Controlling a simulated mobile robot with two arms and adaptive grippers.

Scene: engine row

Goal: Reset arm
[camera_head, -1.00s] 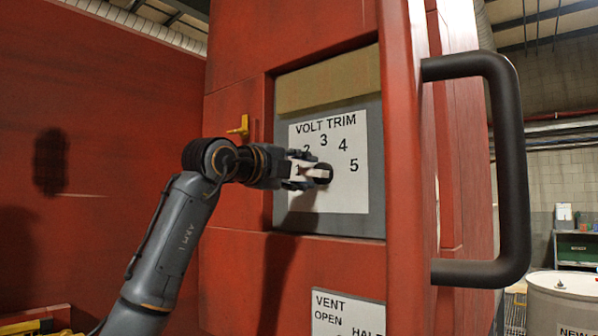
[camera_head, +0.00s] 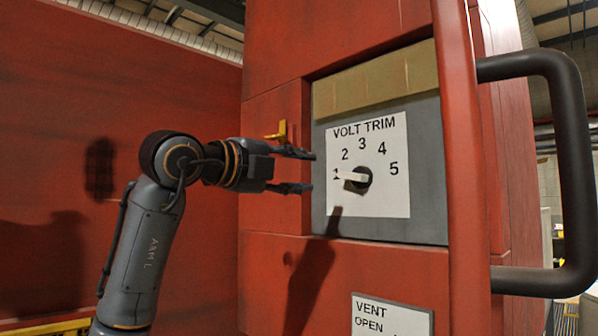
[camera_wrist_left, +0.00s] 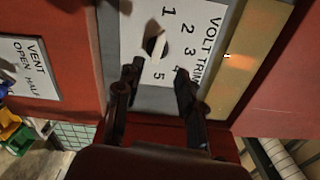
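The VOLT TRIM panel (camera_head: 390,200) is a white plate numbered 1 to 5 on a grey box face. Its dark round knob with a white pointer (camera_head: 350,177) points left at the 1. My left gripper (camera_head: 304,170) is open and empty, fingers apart, left of the knob and clear of it. In the left wrist view the two dark fingers (camera_wrist_left: 158,80) stand apart, with the knob (camera_wrist_left: 155,43) beyond their tips. My right gripper is in neither view.
A thick black handle (camera_head: 572,170) stands out at the right beside a red post (camera_head: 458,150). A small yellow latch (camera_head: 279,132) sits above my left gripper. A VENT label plate (camera_head: 390,318) is below the panel. A red wall (camera_head: 60,130) fills the left.

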